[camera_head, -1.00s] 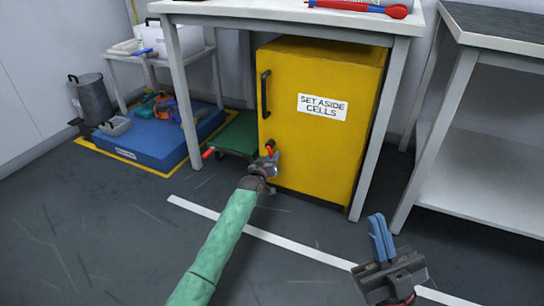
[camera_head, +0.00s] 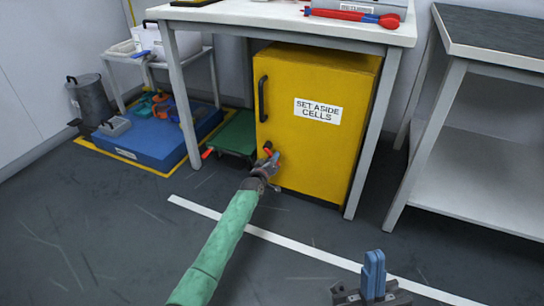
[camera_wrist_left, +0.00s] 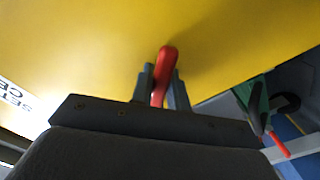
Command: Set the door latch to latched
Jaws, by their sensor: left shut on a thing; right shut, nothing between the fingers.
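The yellow cabinet (camera_head: 312,150) stands under the white workbench with its door closed, labelled "SET ASIDE CELLS". The red latch handle (camera_wrist_left: 165,72) is at the door's lower left. My left gripper (camera_head: 270,163) is at the latch. In the left wrist view my left gripper (camera_wrist_left: 165,90) is shut on the red latch handle, one finger on each side. The handle's tip sticks out beyond the fingers. In the head view the latch's base is mostly hidden by the gripper. My right gripper (camera_head: 374,270) is shut and empty, low in front, well away from the cabinet.
A black door handle (camera_head: 262,98) is above the latch. A green cart (camera_head: 236,135) with a red-tipped part stands left of the cabinet. A blue platform (camera_head: 150,145) with tools is further left. White bench legs flank the cabinet. The grey floor in front is clear.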

